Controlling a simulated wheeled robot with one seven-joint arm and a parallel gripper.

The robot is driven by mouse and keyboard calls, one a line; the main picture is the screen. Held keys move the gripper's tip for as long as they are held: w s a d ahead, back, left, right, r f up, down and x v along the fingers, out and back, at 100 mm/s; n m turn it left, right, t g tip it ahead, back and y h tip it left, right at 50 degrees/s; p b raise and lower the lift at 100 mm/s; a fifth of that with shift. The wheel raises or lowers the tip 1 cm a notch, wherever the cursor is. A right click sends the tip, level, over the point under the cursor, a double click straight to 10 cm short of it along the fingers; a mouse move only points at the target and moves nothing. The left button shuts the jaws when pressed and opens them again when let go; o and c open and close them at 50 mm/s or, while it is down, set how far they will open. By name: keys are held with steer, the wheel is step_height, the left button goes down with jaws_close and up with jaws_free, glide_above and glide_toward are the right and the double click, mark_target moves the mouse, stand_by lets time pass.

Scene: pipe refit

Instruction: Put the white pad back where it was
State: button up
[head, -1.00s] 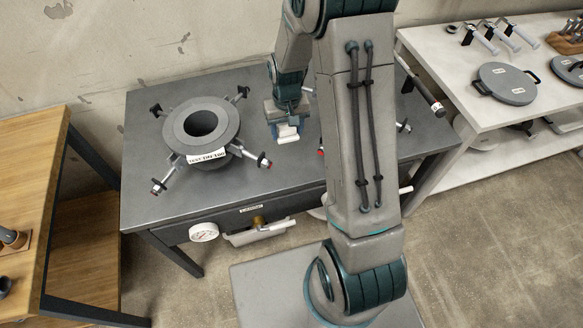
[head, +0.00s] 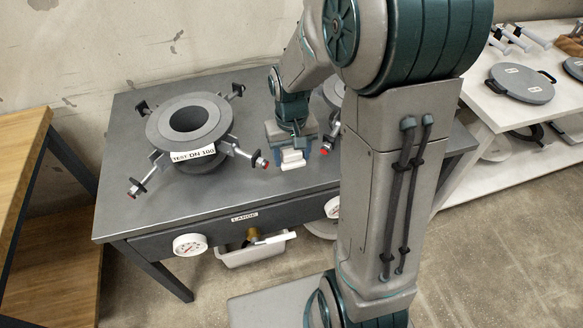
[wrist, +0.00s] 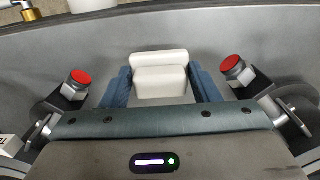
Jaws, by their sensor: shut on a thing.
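My gripper (head: 292,156) is shut on the white pad (head: 292,164), a small white block, over the dark metal bench top (head: 240,185). In the wrist view the white pad (wrist: 159,74) sits between the two blue fingers of my gripper (wrist: 160,88). It shows a raised, rounded part at its far edge and a flat face nearer to me. I cannot tell whether the pad touches the bench.
A grey flanged fixture (head: 160,125) labelled "TEST DN 100" stands left of my gripper, its clamp arms reaching close. A second round fixture (head: 333,92) is partly hidden by my arm. Red-tipped clamps (wrist: 80,77) flank the pad. Gauges (head: 190,244) line the bench front.

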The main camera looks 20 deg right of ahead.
mark_target(292, 174)
steer(key=shift+f+b, duration=0.3)
steer(key=shift+f, duration=1.9)
steer(key=shift+f, duration=0.25)
steer(key=o, duration=1)
steer(key=shift+r, duration=0.1)
